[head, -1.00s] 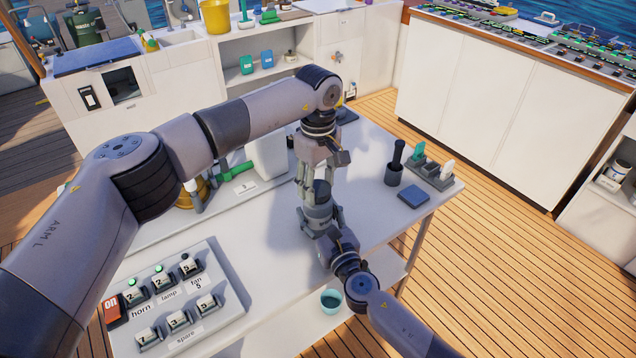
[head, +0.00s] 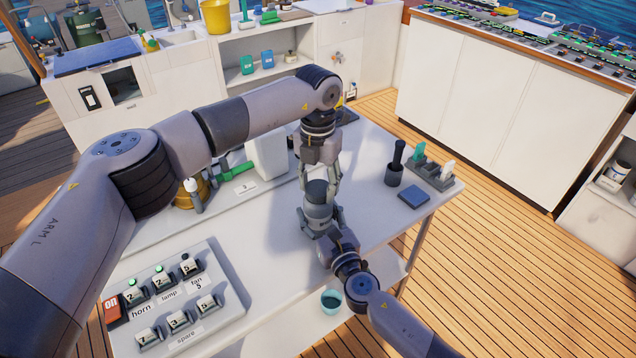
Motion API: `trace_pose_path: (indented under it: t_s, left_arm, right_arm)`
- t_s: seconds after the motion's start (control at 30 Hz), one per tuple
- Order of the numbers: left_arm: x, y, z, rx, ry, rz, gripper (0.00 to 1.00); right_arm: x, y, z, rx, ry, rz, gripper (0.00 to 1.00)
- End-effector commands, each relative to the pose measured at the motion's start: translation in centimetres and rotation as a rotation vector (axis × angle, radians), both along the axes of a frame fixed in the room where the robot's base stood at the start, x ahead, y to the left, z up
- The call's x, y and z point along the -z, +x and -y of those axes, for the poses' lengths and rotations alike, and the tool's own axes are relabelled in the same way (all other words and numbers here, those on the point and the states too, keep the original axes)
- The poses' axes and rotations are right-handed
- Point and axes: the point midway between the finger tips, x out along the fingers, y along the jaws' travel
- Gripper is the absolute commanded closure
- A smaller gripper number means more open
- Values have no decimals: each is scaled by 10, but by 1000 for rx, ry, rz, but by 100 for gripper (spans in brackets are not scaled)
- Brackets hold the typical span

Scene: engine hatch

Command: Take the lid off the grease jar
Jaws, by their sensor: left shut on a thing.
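The grease jar (head: 318,217) stands upright on the white table, grey with a dark lid (head: 317,191) on top. My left gripper (head: 320,186) comes straight down from above, its fingers shut on the lid's sides. I see no clear gap between lid and jar. My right gripper (head: 320,222) reaches in from the lower right, with its fingers on both sides of the jar's body, shut on it. The fingers and wrists hide parts of the jar.
A black holder with a handle (head: 394,174), a blue block (head: 413,198) and a rack (head: 432,177) stand to the right. A switch panel (head: 225,300) lies front left; a white container (head: 270,158) stands behind.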

Motion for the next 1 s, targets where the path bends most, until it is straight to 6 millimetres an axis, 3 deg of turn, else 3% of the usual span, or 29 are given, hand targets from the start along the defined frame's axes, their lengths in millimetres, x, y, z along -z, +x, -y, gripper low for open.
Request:
trace_pose_path:
  t_s: [0.6,0.73,1.0]
  left_arm:
    - [-1,0,1,-1159,-3,-2,88]
    - [-1,0,1,-1283,-3,-2,88]
    - [-1,0,1,-1289,-4,-3,88]
  right_arm:
    - [0,0,0,0,0,0,100]
    - [0,0,0,0,0,0,100]
    - [0,0,0,0,0,0,100]
